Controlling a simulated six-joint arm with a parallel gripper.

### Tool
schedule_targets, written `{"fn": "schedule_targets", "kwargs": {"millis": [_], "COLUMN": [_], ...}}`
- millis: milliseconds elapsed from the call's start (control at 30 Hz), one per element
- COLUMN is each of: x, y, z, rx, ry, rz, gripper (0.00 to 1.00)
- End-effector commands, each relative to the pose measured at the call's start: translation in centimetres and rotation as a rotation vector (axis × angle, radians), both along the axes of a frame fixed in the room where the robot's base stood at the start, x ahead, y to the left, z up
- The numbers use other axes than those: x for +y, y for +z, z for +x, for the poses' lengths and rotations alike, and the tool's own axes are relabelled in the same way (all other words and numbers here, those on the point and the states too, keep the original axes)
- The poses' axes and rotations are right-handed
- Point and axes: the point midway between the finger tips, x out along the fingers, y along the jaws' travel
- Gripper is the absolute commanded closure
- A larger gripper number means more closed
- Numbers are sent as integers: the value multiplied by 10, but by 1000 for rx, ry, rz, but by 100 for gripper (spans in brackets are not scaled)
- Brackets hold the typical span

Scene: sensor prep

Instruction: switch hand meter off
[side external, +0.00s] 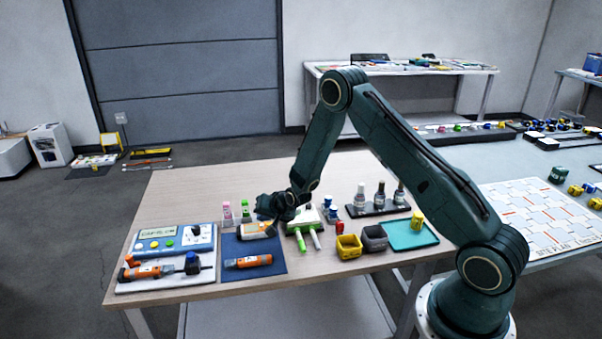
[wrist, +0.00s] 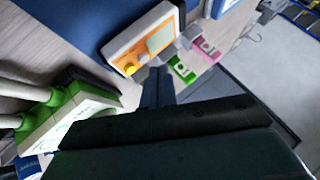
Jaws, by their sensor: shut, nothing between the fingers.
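The hand meter (side external: 256,230) is an orange and white handheld unit at the far part of a blue mat (side external: 232,249). The switch's position cannot be read.
A green and white unit with green-handled probes (side external: 303,219) stands just right of my gripper. Pink (side external: 227,212) and green-tagged (wrist: 182,70) items stand behind the meter. An orange tool (side external: 248,261) lies nearer on the mat. A blue-framed panel (side external: 165,241) is left; bins (side external: 348,246) are right.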

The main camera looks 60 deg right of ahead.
Motion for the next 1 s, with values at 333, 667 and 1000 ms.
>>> {"fn": "schedule_targets", "kwargs": {"millis": [333, 667, 1000], "x": [0, 0, 0], "y": [5, 28, 48], "z": [0, 0, 0], "rx": [-1, -3, -1], "ry": [0, 0, 0], "rz": [0, 0, 0], "gripper": [100, 100, 100]}}
